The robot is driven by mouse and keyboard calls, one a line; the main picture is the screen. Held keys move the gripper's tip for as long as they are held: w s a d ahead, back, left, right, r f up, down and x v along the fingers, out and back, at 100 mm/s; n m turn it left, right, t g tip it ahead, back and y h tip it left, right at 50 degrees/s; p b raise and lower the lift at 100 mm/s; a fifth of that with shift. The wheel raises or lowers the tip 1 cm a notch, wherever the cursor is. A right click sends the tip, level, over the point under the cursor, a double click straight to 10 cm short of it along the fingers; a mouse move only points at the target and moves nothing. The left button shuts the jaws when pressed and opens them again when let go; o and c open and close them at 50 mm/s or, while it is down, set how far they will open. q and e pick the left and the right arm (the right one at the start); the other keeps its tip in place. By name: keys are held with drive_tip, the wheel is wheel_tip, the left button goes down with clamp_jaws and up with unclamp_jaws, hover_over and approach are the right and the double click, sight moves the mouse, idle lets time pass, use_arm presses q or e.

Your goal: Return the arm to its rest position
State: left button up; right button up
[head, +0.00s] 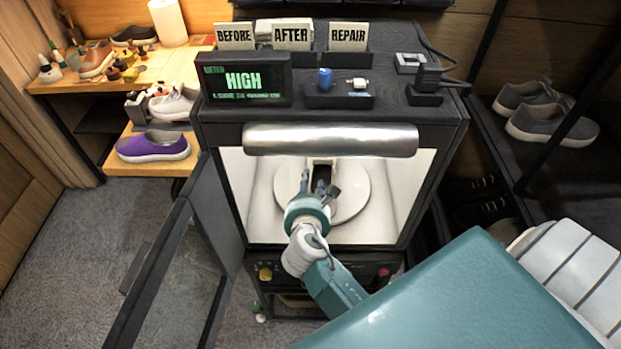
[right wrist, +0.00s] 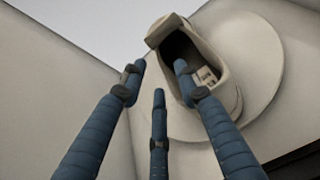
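My right gripper (head: 319,183) reaches into the lit white chamber of a dark cabinet (head: 330,115). In the right wrist view its three blue fingers (right wrist: 159,76) are spread apart with nothing held between them. A beige shoe (right wrist: 218,72) sits on a round white turntable (right wrist: 270,55) inside the chamber. One finger overlaps the shoe's opening in that view; I cannot tell whether it touches. In the head view the gripper hides most of the shoe, and the turntable (head: 358,195) shows around it. My left gripper is not in view.
The cabinet's glass door (head: 175,275) stands open at the left. A metal roller-like bar (head: 330,140) spans the chamber's top edge. A purple shoe (head: 153,146) sits on the left shelf; grey shoes (head: 553,124) stand on the right rack. A display (head: 243,80) reads HIGH.

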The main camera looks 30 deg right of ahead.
drive_tip(key=v, duration=0.8)
drive_tip(key=s+d+f+m+g+y, duration=0.2)
drive_tip(key=s+f+m+g, duration=0.3)
drive_tip(key=s+m, duration=0.6)
drive_tip(key=s+a+f+m+g+y, duration=0.25)
drive_tip(key=s+a+m+y, duration=0.4)
drive_tip(key=s+m, duration=0.55)
wheel_tip(320, 180, down, 25)
drive_tip(key=w+m+g+b, duration=0.1)
drive_tip(key=m+g, duration=0.1)
use_arm(q)
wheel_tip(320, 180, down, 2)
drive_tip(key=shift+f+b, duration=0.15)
drive_tip(key=shift+b, duration=0.5)
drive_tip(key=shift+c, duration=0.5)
use_arm(e)
drive_tip(key=s+d+f+h, duration=0.1)
drive_tip(key=s+d+f, duration=0.1)
drive_tip(key=s+f, duration=1.6)
drive_tip(key=shift+d+f+g, duration=0.15)
drive_tip(key=shift+f+g, duration=0.3)
